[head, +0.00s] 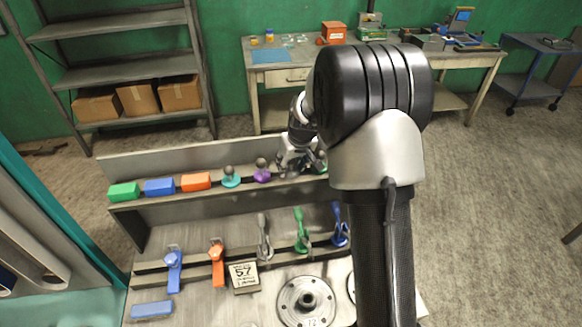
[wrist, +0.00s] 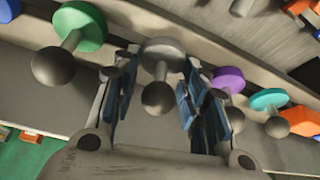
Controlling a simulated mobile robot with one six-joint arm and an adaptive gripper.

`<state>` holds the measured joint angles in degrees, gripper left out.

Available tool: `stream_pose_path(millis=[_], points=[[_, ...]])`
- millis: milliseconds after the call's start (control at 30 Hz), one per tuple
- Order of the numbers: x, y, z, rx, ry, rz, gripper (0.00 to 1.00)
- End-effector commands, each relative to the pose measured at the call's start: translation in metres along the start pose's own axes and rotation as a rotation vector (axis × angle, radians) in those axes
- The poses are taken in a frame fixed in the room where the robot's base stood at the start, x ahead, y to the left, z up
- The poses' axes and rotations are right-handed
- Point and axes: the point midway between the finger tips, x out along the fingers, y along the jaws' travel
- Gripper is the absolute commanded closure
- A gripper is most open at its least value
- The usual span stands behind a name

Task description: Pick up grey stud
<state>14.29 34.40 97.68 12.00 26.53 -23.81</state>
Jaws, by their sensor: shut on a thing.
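The grey stud (wrist: 160,55) has a wide round head and a ball-shaped end. It sits between the blue-padded fingers in the wrist view, at the shelf rail. My gripper (wrist: 160,78) is shut on it, one finger on each side. In the head view my gripper (head: 297,160) is over the upper shelf, right of the purple stud (head: 262,170), and it hides the grey stud. I cannot tell whether the stud is off the shelf.
A green stud (wrist: 80,28) and a purple stud (wrist: 228,80) stand close on either side, with a teal stud (wrist: 268,99) beyond. Coloured blocks (head: 159,187) share the upper shelf (head: 160,203). Clamps with upright handles (head: 264,240) stand on the lower level.

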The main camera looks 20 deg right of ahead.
Motion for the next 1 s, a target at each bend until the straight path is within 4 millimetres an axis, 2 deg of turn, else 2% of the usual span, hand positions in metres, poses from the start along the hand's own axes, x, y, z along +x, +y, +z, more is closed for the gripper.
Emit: stream_pose_path(millis=[167,367,467,800,1000], points=[[-0.003,0.000,-0.002,0.000,0.002,0.000,0.85],[-0.023,0.000,-0.011,-0.001,0.005,0.001,0.85],[-0.042,0.000,-0.019,-0.002,0.006,0.001,0.85],[-0.132,0.000,-0.056,-0.001,0.007,0.001,0.85],[-0.168,0.000,-0.070,0.000,0.003,0.001,0.85]])
